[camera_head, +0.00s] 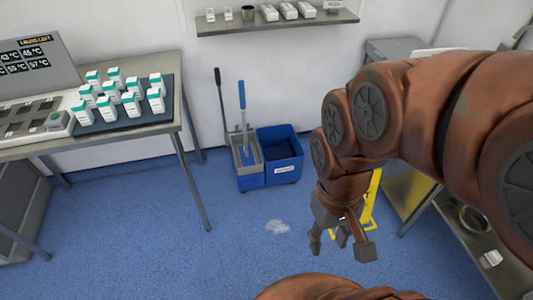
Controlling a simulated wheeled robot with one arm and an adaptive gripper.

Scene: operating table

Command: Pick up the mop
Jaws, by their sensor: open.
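The mop (243,117) has a blue handle. It stands upright in the grey wringer part of a blue bucket (284,174) on the floor by the back wall. Its lower end is down inside the bucket and mostly hidden. My gripper (341,243) hangs open and empty at the lower right of the bucket in the picture, pointing down, apart from the mop.
A dark-handled stick (220,95) stands just left of the mop. A table (130,136) with white-and-green bottles is at left. A yellow stand (371,200) is behind my gripper. A white patch (277,227) lies on the blue floor. A wall shelf (275,24) hangs above.

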